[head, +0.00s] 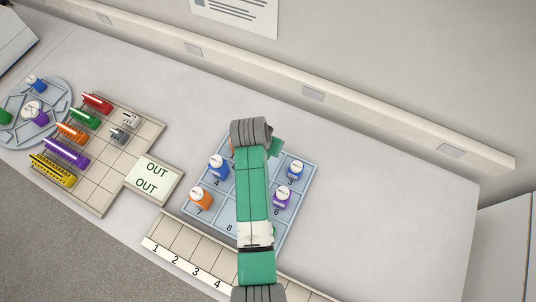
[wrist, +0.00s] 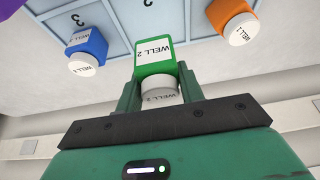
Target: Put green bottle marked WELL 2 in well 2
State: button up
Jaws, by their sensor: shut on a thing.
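In the wrist view my gripper (wrist: 158,92) is shut on a green bottle (wrist: 153,70) with a white cap; its label and cap both read WELL 2. The bottle is at the edge of the blue-grey well tray (wrist: 115,22), in line with the number 2. I cannot tell whether its base touches the tray. In the head view my arm covers the middle of the tray (head: 218,229) and hides the held bottle. The orange bottle marked WELL 1 (wrist: 238,27) and a blue bottle (wrist: 88,45) stand on either side of the held bottle.
In the head view the tray also holds a blue bottle (head: 218,166) at 4, an orange one (head: 200,198) at 7 and a purple one (head: 282,195) at 6. A numbered strip (head: 205,255) lies in front; racks (head: 127,160) and a round tray (head: 55,95) stand left. The right bench is clear.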

jog(key=shift+f, duration=2.95)
jog(key=shift+f+b, duration=0.2)
jog(key=shift+b, duration=0.15)
jog(key=o, duration=1)
jog(key=shift+r, duration=0.1)
jog(key=shift+r, duration=0.35)
jog(key=p+v, duration=0.2)
jog(key=v, duration=0.9)
jog(key=shift+s+r, duration=0.2)
